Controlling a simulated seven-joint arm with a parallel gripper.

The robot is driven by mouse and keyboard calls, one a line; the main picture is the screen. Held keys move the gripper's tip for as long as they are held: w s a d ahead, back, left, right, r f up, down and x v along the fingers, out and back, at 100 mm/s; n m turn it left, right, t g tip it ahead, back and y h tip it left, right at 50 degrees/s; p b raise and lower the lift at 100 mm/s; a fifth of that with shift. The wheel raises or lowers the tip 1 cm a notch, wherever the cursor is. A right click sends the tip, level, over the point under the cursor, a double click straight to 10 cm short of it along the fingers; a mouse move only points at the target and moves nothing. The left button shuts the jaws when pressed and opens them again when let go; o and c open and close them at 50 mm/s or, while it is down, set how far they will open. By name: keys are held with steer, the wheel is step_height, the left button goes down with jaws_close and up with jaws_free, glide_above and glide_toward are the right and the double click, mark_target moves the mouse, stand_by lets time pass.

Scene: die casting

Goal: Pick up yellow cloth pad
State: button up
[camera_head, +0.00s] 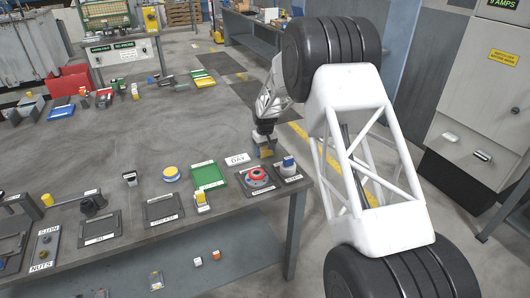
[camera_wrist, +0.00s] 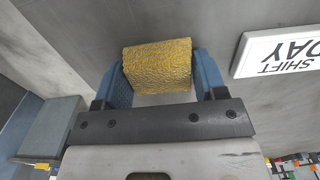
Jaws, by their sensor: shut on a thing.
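The yellow cloth pad (camera_wrist: 158,67) is a rough-textured yellow block held between the two blue fingers of my gripper (camera_wrist: 160,75) in the wrist view. Both fingers touch its sides. Grey table surface shows beyond and below it. In the head view my gripper (camera_head: 265,145) is over the right part of the table, and the pad (camera_head: 266,153) shows as a small yellowish patch at its tip. I cannot tell whether the pad still touches the table.
A white sign (camera_head: 237,159) lies just left of the gripper, and it shows at the right in the wrist view (camera_wrist: 284,50). A green tray (camera_head: 208,177), a red round item (camera_head: 257,175) and a blue-topped item (camera_head: 288,162) are nearby. The table's middle is clear.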

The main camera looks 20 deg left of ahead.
mark_target(264, 151)
steer(key=shift+r, duration=0.1)
steer(key=shift+r, duration=4.9)
steer(key=shift+o, duration=1)
steer(key=shift+c, duration=0.7)
steer(key=s+r, duration=0.2)
steer(key=s, duration=1.3)
steer(key=shift+d+r, duration=0.15)
steer(key=shift+d, duration=0.25)
